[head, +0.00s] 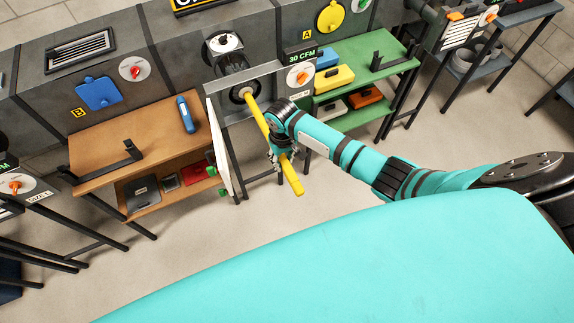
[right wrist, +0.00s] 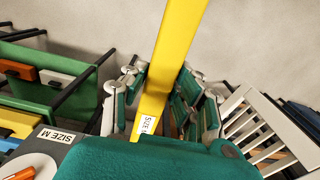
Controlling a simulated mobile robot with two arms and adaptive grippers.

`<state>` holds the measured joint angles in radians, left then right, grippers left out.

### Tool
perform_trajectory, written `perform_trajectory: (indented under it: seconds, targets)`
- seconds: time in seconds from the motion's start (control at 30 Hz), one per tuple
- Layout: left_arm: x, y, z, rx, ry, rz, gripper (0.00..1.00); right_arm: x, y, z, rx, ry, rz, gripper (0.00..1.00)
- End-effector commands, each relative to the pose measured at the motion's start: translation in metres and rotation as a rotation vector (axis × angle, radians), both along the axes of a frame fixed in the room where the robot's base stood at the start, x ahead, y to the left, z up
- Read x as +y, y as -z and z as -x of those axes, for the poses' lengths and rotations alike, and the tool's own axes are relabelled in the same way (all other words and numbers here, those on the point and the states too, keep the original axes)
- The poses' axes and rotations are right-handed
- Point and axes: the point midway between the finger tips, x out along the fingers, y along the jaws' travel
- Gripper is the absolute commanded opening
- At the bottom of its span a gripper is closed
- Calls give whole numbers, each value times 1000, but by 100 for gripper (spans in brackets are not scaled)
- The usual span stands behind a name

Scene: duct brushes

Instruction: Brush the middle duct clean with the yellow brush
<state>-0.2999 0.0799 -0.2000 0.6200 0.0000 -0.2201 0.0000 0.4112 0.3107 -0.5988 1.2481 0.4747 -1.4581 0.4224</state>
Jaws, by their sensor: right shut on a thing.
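My right gripper (head: 282,155) is shut on the yellow brush (head: 293,181), around its long handle. In the right wrist view the handle (right wrist: 172,55) runs between the finger pads (right wrist: 160,100) and bears a white size label. The far end of the brush meets the dark round opening (head: 238,94) of the middle duct (head: 232,65). The brush head is not visible, and I cannot tell how deep it is. My left gripper is not in view.
A white panel (head: 218,147) stands at the left of the middle duct. A brown bench (head: 145,135) holds a blue tool (head: 185,114) on the left. A green bench (head: 378,62) with yellow, blue and orange items is on the right. The floor in front is clear.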

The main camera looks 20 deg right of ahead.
Motion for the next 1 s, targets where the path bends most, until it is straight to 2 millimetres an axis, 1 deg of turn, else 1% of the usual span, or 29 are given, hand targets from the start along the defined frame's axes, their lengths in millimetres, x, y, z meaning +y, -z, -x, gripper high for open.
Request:
perform_trajectory:
  seconds: [0.03,0.37,0.63,1.0]
  targets:
    - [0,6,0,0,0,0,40,1,2,-7,-3,1,-2,0]
    - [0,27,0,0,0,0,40,2,2,-40,-2,0,-3,0]
    - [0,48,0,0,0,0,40,1,3,-66,-2,1,-2,0]
    - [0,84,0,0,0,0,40,2,4,-103,-2,-1,-2,0]
